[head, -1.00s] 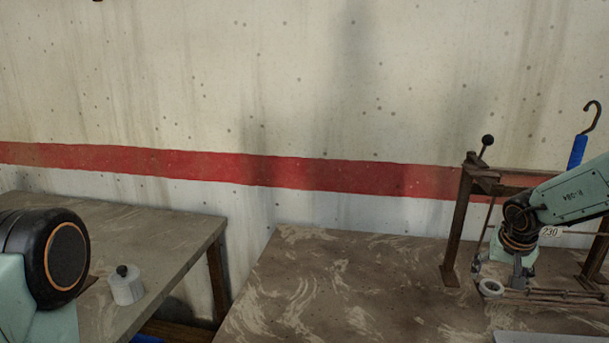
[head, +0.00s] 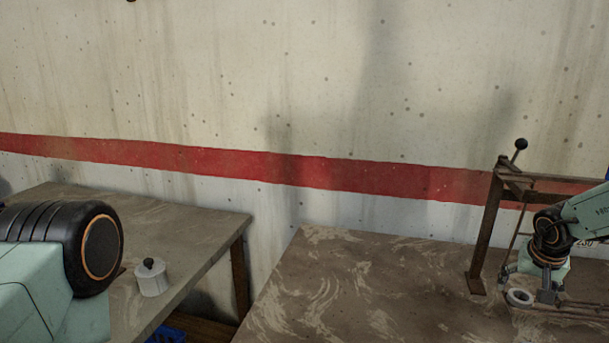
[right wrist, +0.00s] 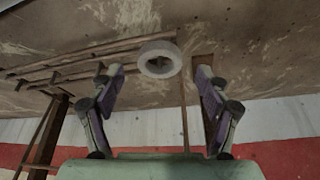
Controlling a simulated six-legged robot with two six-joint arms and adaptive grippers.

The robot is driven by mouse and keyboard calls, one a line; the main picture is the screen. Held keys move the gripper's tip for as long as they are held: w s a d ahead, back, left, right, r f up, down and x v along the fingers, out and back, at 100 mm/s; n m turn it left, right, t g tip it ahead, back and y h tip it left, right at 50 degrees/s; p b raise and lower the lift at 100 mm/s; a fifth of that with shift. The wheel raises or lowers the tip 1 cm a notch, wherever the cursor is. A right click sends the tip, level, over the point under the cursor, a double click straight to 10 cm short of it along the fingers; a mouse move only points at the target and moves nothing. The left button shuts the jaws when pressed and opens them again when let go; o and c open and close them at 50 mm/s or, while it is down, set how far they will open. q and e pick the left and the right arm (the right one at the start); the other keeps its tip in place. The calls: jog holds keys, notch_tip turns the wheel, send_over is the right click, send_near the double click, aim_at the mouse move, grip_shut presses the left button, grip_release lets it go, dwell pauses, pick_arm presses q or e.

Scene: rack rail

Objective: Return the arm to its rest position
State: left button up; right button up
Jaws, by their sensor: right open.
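My right gripper (head: 528,284) is at the right of the head view, low in front of the rusty rack frame and close to a grey-white ring (head: 520,297). In the right wrist view its two fingers (right wrist: 158,85) are spread apart with nothing between them. The ring (right wrist: 159,59) shows there beyond the fingertips, on the brown table. My left arm shows only as a mint link and black joint at the left edge of the head view; its gripper is out of frame.
The rusty rack frame (head: 487,232) with a black-knobbed lever (head: 520,146) stands on the right table (head: 350,285). A white lidded pot (head: 151,281) sits on the left table (head: 190,225). Rods (right wrist: 85,60) lie beside the ring. The right table's left part is clear.

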jog(key=v, duration=1.1)
jog(key=x, duration=1.2)
jog(key=shift+f, duration=0.15)
jog(key=p+v, duration=0.1)
jog(key=v, duration=0.1)
jog(key=p+v, duration=0.1)
jog(key=v, duration=0.1)
jog(key=p+v, duration=0.1)
jog(key=v, duration=0.1)
jog(key=shift+w+d+r+p, duration=0.3)
jog(key=shift+d+r+p, duration=0.05)
jog(key=shift+r+p, duration=0.1)
jog(key=shift+s+a+r+m+p, duration=0.15)
jog(key=shift+s+r+p, duration=0.1)
jog(key=shift+s+p, duration=0.25)
jog(key=shift+s+a+r+m+p, duration=0.15)
jog(key=shift+s+r+p, duration=0.2)
jog(key=shift+p, duration=0.25)
